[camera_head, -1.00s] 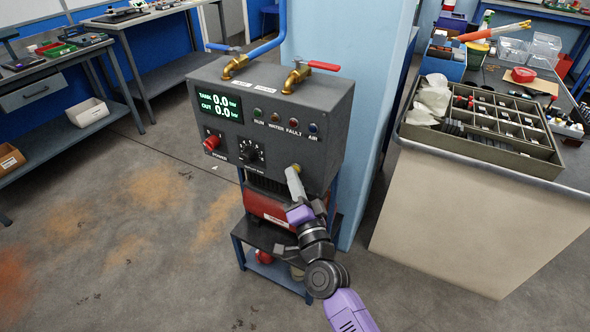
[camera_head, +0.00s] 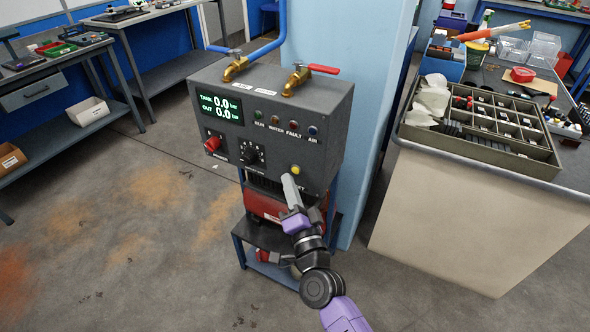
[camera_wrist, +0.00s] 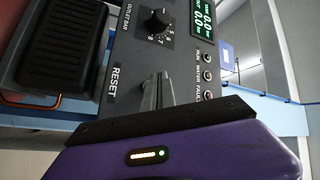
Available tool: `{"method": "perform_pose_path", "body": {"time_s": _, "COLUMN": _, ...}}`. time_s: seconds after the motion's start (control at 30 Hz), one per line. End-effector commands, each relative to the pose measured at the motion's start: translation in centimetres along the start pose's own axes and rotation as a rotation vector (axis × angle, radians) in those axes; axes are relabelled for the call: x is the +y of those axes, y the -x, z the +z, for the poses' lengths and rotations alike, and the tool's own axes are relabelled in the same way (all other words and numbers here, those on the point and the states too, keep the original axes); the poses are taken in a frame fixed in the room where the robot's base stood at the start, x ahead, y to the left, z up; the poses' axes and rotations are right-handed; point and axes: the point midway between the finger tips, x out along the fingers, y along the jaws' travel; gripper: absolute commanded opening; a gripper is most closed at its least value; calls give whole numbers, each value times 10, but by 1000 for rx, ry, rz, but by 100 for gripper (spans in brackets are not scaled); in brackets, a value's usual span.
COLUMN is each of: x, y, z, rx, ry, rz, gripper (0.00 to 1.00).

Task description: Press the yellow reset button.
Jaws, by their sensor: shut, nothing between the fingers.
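The yellow reset button (camera_head: 296,170) is on the lower right of the dark control box's front panel (camera_head: 225,150). My gripper (camera_head: 289,178) is shut and empty, with its fingertips just below and left of the button in the head view. Any gap between the fingertips and the panel is too small to judge. In the wrist view the shut fingers (camera_wrist: 158,92) point at the panel beside the RESET label (camera_wrist: 115,83); the button does not show there and may be behind the fingers.
The panel also carries a black outlet knob (camera_head: 251,152), a red power knob (camera_head: 212,144), a lit display (camera_head: 220,106) reading 0.0 twice, and a row of small lamps. Two brass valves stand on top. A bench with a divided tray (camera_head: 480,150) is at right.

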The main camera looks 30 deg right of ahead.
Motion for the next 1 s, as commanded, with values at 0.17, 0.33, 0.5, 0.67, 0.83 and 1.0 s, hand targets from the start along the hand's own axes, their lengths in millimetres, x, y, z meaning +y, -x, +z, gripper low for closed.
{"method": "perform_pose_path", "body": {"time_s": 0.17, "x": -11, "y": 11, "z": 8, "rx": -4, "ry": 0, "rz": 1, "gripper": 0}}
{"method": "perform_pose_path", "body": {"time_s": 0.33, "x": -19, "y": 22, "z": 16, "rx": -4, "ry": 0, "rz": 1, "gripper": 0}}
{"method": "perform_pose_path", "body": {"time_s": 0.5, "x": -23, "y": 30, "z": 22, "rx": -3, "ry": 0, "rz": 1, "gripper": 0}}
{"method": "perform_pose_path", "body": {"time_s": 0.67, "x": -23, "y": 32, "z": 23, "rx": -2, "ry": 0, "rz": 0, "gripper": 0}}
{"method": "perform_pose_path", "body": {"time_s": 0.83, "x": -23, "y": 32, "z": 23, "rx": -2, "ry": 0, "rz": 0, "gripper": 0}}
{"method": "perform_pose_path", "body": {"time_s": 1.0, "x": -23, "y": 32, "z": 23, "rx": -1, "ry": 0, "rz": 0, "gripper": 0}}
